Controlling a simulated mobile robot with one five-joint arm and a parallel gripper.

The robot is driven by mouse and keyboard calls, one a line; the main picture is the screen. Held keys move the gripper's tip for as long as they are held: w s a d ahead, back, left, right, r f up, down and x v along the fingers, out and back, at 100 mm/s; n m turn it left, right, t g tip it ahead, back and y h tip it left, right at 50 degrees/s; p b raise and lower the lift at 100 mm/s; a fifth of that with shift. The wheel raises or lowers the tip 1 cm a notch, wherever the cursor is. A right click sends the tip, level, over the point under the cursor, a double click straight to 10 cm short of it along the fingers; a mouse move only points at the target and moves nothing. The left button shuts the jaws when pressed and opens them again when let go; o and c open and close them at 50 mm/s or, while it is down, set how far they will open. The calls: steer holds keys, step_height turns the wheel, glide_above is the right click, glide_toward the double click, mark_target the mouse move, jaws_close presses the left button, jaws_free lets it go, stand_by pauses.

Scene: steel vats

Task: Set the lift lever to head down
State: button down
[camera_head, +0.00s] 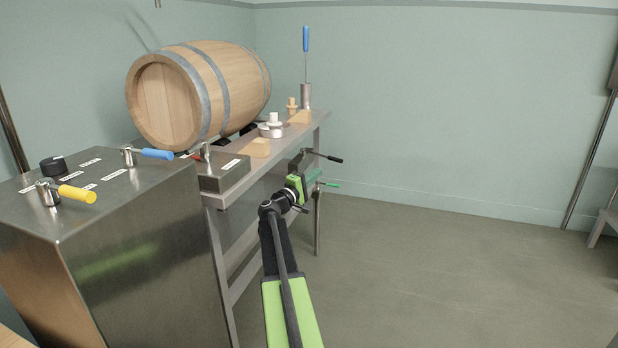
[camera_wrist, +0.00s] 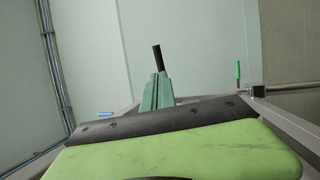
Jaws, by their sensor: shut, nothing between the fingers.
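A lever with a black handle (camera_head: 335,159) sticks out to the right at the bench's side. Below it a lever with a green handle (camera_head: 332,185) also points right. In the wrist view the black handle (camera_wrist: 157,58) stands just past my fingers, and the green handle (camera_wrist: 237,70) stands apart to the right. I cannot tell which lever is the lift lever; no label is readable. My gripper (camera_head: 308,178) is shut and empty, close by the black-handled lever; in the wrist view its green fingers (camera_wrist: 157,92) hide that lever's lower part. Contact is unclear.
A steel cabinet (camera_head: 130,230) at left carries a yellow lever (camera_head: 77,194), a blue lever (camera_head: 156,154) and a black knob (camera_head: 53,166). Floor (camera_head: 450,270) at right is clear.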

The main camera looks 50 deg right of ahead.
steer(key=d+r+p, duration=0.1)
steer(key=d, duration=0.6)
steer(key=shift+s+d+r, duration=0.15)
steer(key=shift+s+r, duration=0.05)
steer(key=shift+w+t, duration=0.15)
steer(key=shift+t, duration=0.15)
